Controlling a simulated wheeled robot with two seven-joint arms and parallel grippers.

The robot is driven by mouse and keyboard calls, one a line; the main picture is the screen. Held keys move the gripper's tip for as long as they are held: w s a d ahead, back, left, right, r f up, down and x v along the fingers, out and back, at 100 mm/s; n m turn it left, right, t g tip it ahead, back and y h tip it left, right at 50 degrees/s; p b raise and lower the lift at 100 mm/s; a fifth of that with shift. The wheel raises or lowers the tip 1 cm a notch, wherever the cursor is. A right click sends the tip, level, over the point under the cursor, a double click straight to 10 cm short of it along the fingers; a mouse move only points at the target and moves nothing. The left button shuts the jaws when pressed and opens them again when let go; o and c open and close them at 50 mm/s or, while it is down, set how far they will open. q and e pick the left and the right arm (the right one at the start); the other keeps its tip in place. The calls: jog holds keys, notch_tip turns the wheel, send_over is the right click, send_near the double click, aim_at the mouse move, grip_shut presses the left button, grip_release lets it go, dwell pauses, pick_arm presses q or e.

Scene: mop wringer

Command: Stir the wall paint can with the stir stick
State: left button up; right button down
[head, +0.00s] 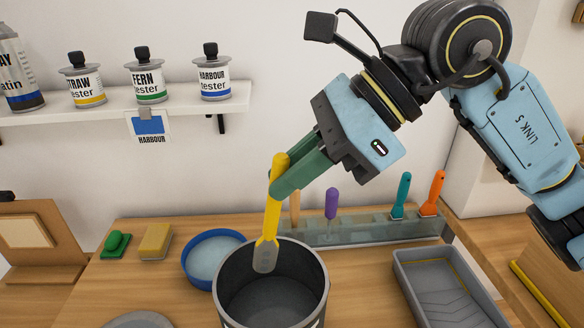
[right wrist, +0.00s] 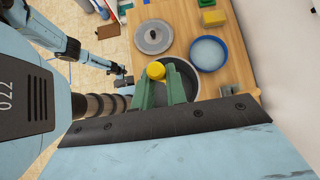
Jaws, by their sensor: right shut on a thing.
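My right gripper (head: 285,182) is shut on the yellow handle of the stir stick (head: 271,215). The stick hangs nearly upright, and its grey paddle end overlaps the far part of the can's opening. I cannot tell how far the paddle is below the rim. The open paint can (head: 320,285) is dark grey and stands on the bench, with a dark grey inside. In the right wrist view the yellow handle top (right wrist: 156,70) sits between the green fingers, over the can (right wrist: 183,78). What seems to be my left gripper (right wrist: 122,78) shows small there; its jaws are unclear.
A blue-rimmed dish (head: 190,268) stands close left of the can, and a grey lid (right wrist: 153,37) lies nearby. A rack (head: 370,232) with several coloured-handled tools stands behind. A grey paint tray (head: 440,290) is right. A sponge (head: 155,241) and green scrubber (head: 116,244) lie left.

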notch_tip(320, 180, up, 4)
jog(key=shift+f+p, duration=0.1)
jog(key=shift+p, duration=1)
dwell(0.4)
